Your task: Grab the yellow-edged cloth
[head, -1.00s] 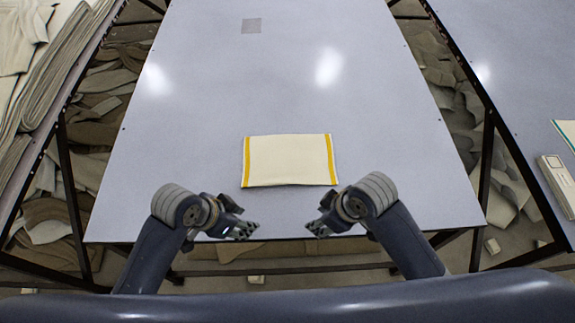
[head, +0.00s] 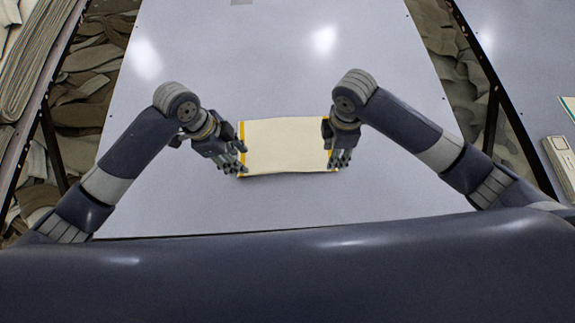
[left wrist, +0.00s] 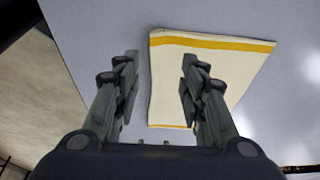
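The cream cloth (head: 285,146) with yellow stripes along its left and right edges lies flat on the grey table. It also shows in the left wrist view (left wrist: 212,68). My left gripper (head: 238,168) is at the cloth's near left corner. In the left wrist view, its two fingers (left wrist: 157,78) are apart with nothing gripped; one overlaps the cloth and the other is over bare table. My right gripper (head: 339,162) is at the cloth's right edge and covers part of the yellow stripe there. Whether its fingers are open or touching the cloth is unclear.
The grey table (head: 250,60) is clear around the cloth. Another table on the right holds a light box-like object (head: 562,160) near its edge. Stacked fabric (head: 35,60) lies at the left, and loose fabric pieces lie on the floor.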

